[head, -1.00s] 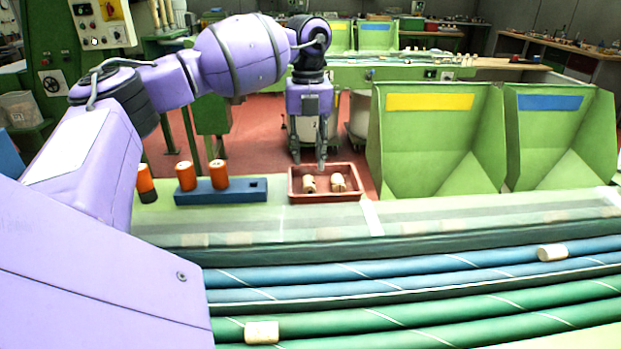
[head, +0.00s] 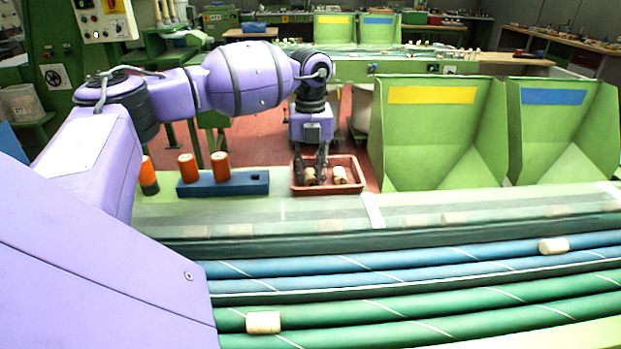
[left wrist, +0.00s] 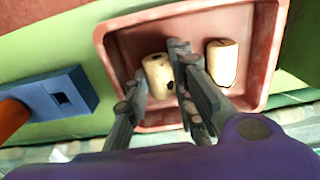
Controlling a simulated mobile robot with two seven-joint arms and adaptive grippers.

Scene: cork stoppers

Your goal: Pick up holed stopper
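A pale cork stopper with a dark hole in its side (left wrist: 157,72) lies in a red-brown tray (left wrist: 270,50). It also shows in the head view (head: 310,175). A second cork stopper (left wrist: 222,60) lies to its right in the tray, with a dark lower edge; it shows in the head view too (head: 340,174). My left gripper (head: 310,162) is lowered into the tray. Its fingers are apart, one on each side of the holed stopper; I cannot tell whether they touch it. My right gripper is in neither view.
A blue block (head: 236,185) with orange-topped pieces (head: 188,167) and an empty square hole stands left of the tray. Green bins with yellow (head: 432,95) and blue (head: 553,97) labels stand to the right. Stoppers (head: 263,322) lie on rollers in front.

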